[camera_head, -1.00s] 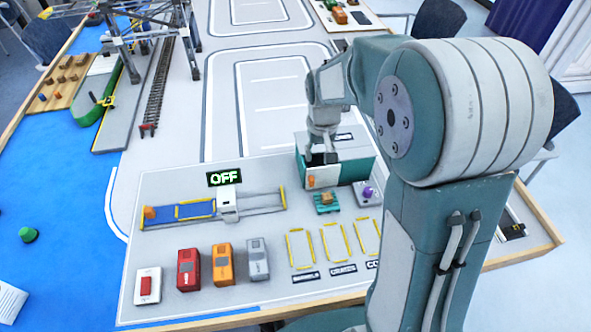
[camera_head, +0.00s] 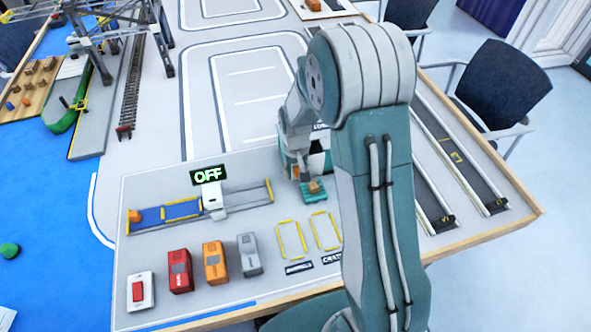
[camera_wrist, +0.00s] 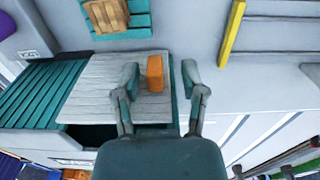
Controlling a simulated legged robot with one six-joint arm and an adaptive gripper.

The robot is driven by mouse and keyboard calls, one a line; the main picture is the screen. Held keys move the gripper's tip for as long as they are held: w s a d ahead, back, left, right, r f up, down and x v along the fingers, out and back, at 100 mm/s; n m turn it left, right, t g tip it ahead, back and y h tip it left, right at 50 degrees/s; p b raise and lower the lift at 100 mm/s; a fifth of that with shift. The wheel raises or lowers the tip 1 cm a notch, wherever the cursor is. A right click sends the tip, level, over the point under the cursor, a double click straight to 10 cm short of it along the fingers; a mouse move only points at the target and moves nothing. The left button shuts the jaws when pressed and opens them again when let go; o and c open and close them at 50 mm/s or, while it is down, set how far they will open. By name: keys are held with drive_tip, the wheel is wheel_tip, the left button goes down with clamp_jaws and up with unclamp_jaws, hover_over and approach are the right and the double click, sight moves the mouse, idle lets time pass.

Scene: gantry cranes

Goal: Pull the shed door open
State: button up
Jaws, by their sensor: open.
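The shed (camera_head: 321,160) is a teal box with a pale top, mostly hidden behind my arm. In the wrist view, its pale grey plank door (camera_wrist: 100,92) sits beside teal slatted wall (camera_wrist: 38,95), with a dark gap (camera_wrist: 92,134) along the door's lower edge. An orange handle (camera_wrist: 155,73) stands out from the door. My gripper (camera_wrist: 160,78) is open, with one finger on each side of the handle. The handle is nearer the left finger; I cannot tell whether they touch. In the head view, my gripper (camera_head: 300,168) is at the shed's front.
A teal pallet with an orange-brown crate (camera_head: 313,187) stands just in front of the shed. Yellow-outlined bays (camera_head: 291,241) lie nearer. Red, orange and grey blocks (camera_head: 212,262) and a red switch (camera_head: 139,291) stand at front left.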

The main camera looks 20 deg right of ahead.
drive_tip(key=shift+d+f, duration=0.1)
drive_tip(key=shift+d, duration=0.2)
clamp_jaws()
drive_tip(key=shift+a, duration=0.15)
drive_tip(key=d, duration=0.9)
drive_tip(key=shift+d, duration=0.15)
unclamp_jaws()
